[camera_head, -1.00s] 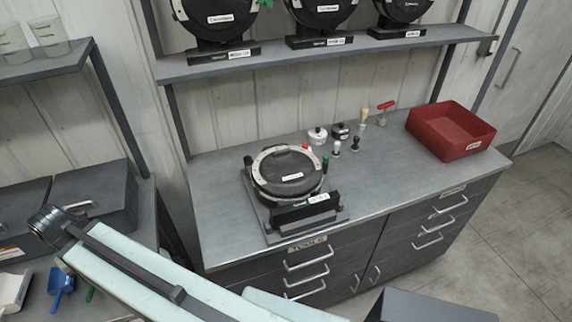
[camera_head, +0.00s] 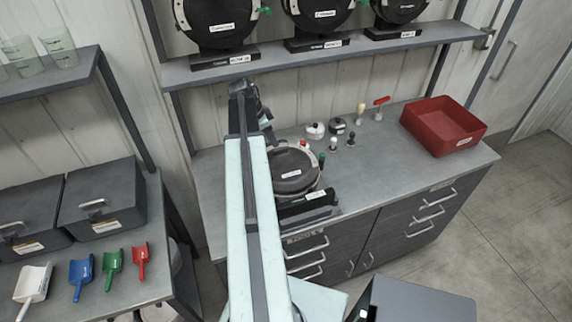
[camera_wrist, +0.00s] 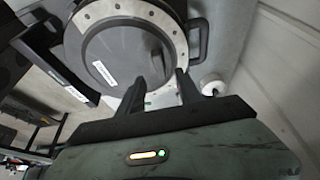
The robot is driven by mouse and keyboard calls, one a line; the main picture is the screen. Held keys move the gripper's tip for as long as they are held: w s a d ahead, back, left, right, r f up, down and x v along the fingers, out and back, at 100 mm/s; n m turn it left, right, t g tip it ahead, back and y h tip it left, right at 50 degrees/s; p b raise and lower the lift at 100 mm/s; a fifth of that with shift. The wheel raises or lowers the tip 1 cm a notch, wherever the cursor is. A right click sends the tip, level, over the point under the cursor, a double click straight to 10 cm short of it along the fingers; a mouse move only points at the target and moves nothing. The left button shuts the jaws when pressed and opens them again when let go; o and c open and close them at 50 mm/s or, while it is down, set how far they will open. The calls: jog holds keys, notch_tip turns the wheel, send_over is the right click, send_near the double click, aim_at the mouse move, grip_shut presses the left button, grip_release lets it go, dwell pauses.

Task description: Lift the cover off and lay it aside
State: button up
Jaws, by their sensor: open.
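The seed meter's round dark cover (camera_head: 293,172) sits on the meter, inside a pale ring, on the bench in the head view. My arm crosses in front of the meter's left side and hides part of it. In the wrist view the cover (camera_wrist: 115,50) lies in its pale ring (camera_wrist: 165,22) with round holes, above my gripper (camera_wrist: 160,88). The two dark fingers are apart, with nothing clearly held between them. They reach toward the ring's near edge; whether they touch it I cannot tell. In the head view the fingertips are not clear.
A red bin (camera_head: 443,127) stands at the bench's right. Bare bench (camera_head: 375,170) lies right of the meter.

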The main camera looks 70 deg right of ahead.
aim_at(280, 149)
jog(key=shift+b+x, duration=0.3)
jog(key=shift+x, duration=0.55)
jog(key=b+x, duration=0.4)
jog(key=x, duration=0.1)
jog(key=shift+s+f+b, duration=0.1)
jog(key=shift+f+b, duration=0.05)
jog(key=shift+b, duration=0.25)
jog(key=shift+r, duration=0.25)
grip_shut()
